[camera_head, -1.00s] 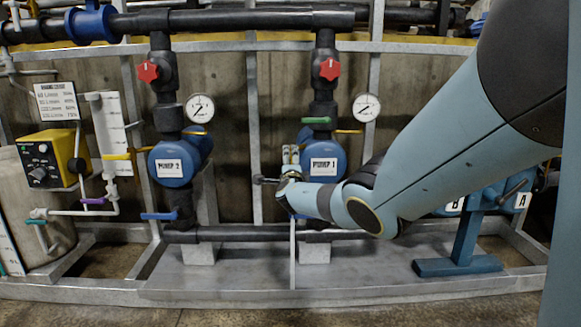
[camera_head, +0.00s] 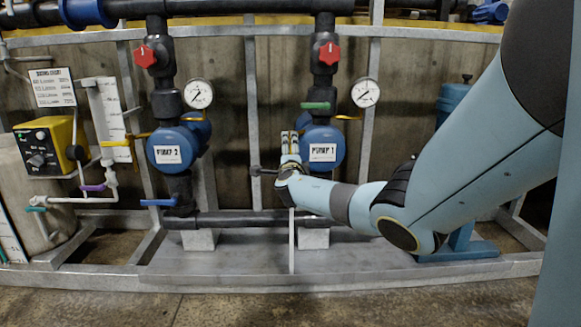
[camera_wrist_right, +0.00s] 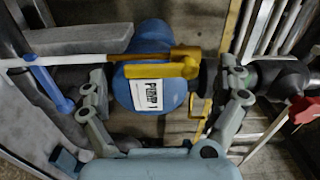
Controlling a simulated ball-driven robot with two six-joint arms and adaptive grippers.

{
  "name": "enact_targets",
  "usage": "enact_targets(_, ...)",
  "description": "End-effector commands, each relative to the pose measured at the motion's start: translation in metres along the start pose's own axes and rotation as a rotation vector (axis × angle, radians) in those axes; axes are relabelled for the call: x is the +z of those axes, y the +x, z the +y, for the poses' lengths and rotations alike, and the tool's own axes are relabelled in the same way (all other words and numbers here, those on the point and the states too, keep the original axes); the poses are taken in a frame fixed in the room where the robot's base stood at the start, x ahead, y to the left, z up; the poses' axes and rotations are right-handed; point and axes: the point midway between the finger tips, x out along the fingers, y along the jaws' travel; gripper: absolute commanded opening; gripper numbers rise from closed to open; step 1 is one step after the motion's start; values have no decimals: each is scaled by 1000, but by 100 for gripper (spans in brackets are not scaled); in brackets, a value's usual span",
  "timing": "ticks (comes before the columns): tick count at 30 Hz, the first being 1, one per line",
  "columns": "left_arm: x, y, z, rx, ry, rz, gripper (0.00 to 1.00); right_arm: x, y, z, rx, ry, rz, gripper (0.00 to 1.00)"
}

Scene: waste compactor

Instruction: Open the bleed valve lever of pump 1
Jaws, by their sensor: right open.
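Pump 1 (camera_head: 321,148) is a blue pump with a white label, in the middle of the head view. It also shows in the wrist view (camera_wrist_right: 148,40), turned on its side. A yellow lever (camera_wrist_right: 162,70) lies across the front of the pump in the wrist view, between the fingers of my right gripper (camera_wrist_right: 166,102). The gripper is open and no finger visibly grips the lever. In the head view my right gripper (camera_head: 289,146) is small, at the left side of pump 1. My left gripper is not in view.
A second yellow lever (camera_head: 348,117), a green lever (camera_head: 315,106), a red valve knob (camera_head: 329,52) and a gauge (camera_head: 365,93) surround the pump 1 pipe. Pump 2 (camera_head: 172,148) stands to the left. Metal frame posts (camera_head: 252,130) stand close to my gripper.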

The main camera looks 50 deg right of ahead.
Motion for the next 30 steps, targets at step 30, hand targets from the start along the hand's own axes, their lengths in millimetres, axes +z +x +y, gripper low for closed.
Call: enact_targets(30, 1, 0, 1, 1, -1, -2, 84, 1, -87, 1, 4, -1, -1, 100)
